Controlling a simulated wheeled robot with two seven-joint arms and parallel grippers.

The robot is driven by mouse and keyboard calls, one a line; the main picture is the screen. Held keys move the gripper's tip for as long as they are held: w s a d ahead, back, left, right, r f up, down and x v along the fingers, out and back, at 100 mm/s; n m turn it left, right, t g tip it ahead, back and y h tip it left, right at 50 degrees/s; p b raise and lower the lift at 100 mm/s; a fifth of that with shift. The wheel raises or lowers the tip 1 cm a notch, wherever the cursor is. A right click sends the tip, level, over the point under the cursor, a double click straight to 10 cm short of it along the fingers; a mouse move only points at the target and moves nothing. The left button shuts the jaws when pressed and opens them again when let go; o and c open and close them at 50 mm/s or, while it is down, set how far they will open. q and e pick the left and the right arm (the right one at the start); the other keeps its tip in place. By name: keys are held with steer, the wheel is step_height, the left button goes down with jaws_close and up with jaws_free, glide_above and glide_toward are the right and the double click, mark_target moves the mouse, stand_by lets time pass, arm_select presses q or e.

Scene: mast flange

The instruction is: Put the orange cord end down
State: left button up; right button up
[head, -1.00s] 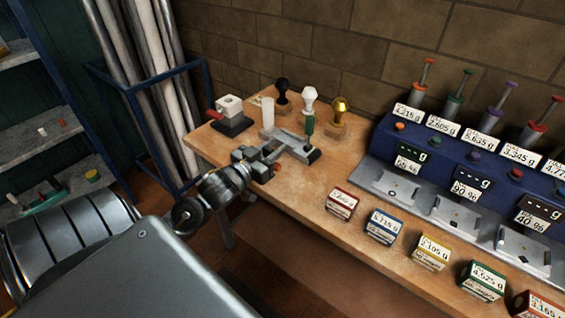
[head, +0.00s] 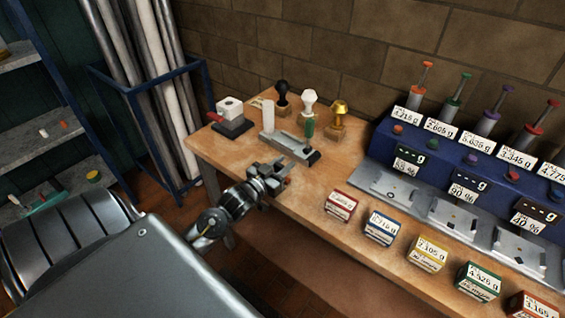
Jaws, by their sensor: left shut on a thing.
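My left gripper (head: 288,168) reaches in from the lower left, over the front left edge of the wooden bench (head: 310,178). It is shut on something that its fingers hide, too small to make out. I cannot pick out an orange cord end or its cord in this view. The gripper is in front of a grey metal stand (head: 293,146) with a white cylinder (head: 268,114) and a green handle (head: 310,129). Whether the gripper touches the bench I cannot tell. My right gripper is not in view.
Stamps with black (head: 282,87), white (head: 309,98) and gold (head: 339,108) knobs stand behind. A blue row of scales (head: 437,160) fills the right. Several labelled boxes (head: 381,229) line the front edge. A blue rack (head: 160,140) stands at left. Bare bench lies right of the gripper.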

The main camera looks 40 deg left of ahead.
arm_select(q)
steer(key=shift+f, duration=0.15)
steer(key=o, duration=0.5)
steer(key=shift+f, duration=0.1)
steer(key=o, duration=0.5)
steer(key=shift+c, duration=0.2)
steer(key=shift+b, duration=0.3)
steer(key=s+b, duration=0.2)
steer(key=s, duration=0.8)
steer(key=shift+s+a+b, duration=0.3)
steer(key=shift+s, duration=0.1)
